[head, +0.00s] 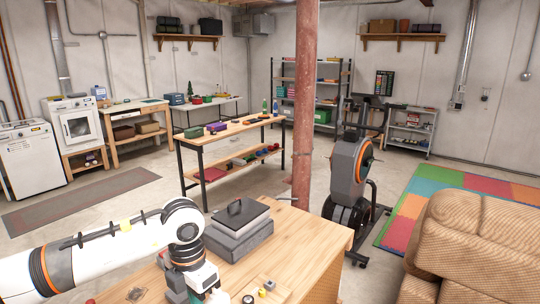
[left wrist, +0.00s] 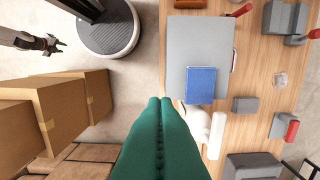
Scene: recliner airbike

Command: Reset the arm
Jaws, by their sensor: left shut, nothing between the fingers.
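My left arm (head: 110,245) comes in from the left in the head view, with its wrist bent down over the near wooden table (head: 310,235). Its fingertips are not clear there. In the left wrist view, the green fingers of my left gripper (left wrist: 160,103) are shut together and empty, seen above the table's edge (left wrist: 163,80). My right gripper (left wrist: 55,45) shows small at the upper left of that view, over the floor, with its fingers apart. It is away from the table and holds nothing visible. It is not in the head view.
A grey case (head: 238,228) lies on the near table. A blue book (left wrist: 200,85) and several grey, red-handled items lie there in the wrist view. Cardboard boxes (left wrist: 70,100) stand left. A red column (head: 305,110), exercise bike (head: 350,175) and recliner (head: 475,240) stand beyond.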

